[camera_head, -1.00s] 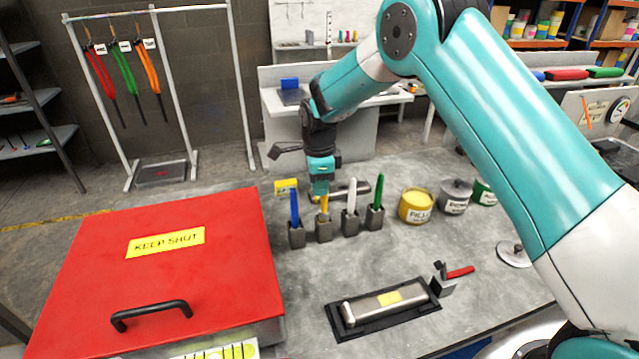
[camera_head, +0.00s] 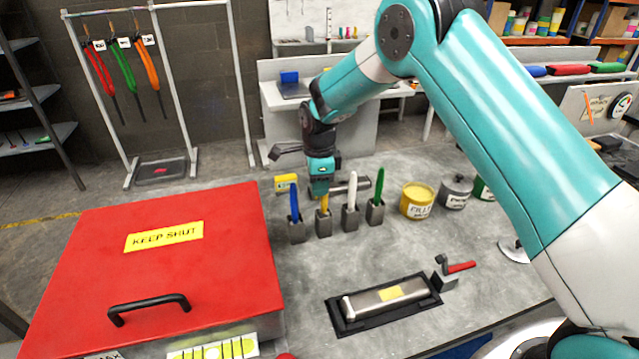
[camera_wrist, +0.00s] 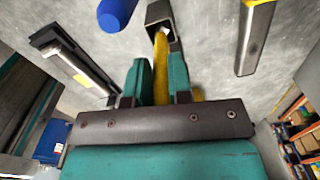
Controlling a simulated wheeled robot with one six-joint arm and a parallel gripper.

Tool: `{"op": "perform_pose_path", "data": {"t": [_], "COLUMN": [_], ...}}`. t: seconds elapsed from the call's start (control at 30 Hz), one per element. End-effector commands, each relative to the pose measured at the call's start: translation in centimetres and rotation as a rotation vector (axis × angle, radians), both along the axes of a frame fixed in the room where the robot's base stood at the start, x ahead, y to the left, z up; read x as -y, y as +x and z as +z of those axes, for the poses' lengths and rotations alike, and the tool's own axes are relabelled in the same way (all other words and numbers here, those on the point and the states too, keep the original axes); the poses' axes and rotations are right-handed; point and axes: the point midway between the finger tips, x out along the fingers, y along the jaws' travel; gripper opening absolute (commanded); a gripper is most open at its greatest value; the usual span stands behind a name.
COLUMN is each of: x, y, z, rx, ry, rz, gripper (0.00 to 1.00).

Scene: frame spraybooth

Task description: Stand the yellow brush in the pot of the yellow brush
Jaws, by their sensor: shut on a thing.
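My gripper (camera_head: 322,190) is shut on the yellow brush (camera_head: 324,204) and points down above the row of pots. The pot of the yellow brush (camera_head: 324,225) is a small grey square pot, second from the left. The brush's lower end meets the pot's mouth in the head view. In the wrist view the yellow brush (camera_wrist: 163,62) runs from between the teal fingers (camera_wrist: 160,85) to the open mouth of the grey pot (camera_wrist: 158,12), and its end appears inside the rim. How deep it sits is hidden.
A blue brush (camera_head: 294,203) stands in the pot just left. A white brush (camera_head: 349,191) and a green brush (camera_head: 379,187) stand in pots to the right.

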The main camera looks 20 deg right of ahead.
Motion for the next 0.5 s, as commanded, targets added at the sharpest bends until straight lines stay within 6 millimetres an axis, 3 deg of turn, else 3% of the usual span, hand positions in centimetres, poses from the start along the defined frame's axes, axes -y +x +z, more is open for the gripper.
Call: {"op": "perform_pose_path", "data": {"t": [0.23, 0.27, 0.37, 0.4, 0.5], "x": [0.00, 0.00, 0.00, 0.00, 0.00], "y": [0.00, 0.00, 0.00, 0.00, 0.00], "z": [-0.03, -0.03, -0.03, -0.03, -0.03], "rx": [0.000, 0.000, 0.000, 0.000, 0.000], "ry": [0.000, 0.000, 0.000, 0.000, 0.000], "rz": [0.000, 0.000, 0.000, 0.000, 0.000], "gripper": [0.00, 0.21, 0.45, 0.49, 0.49]}}
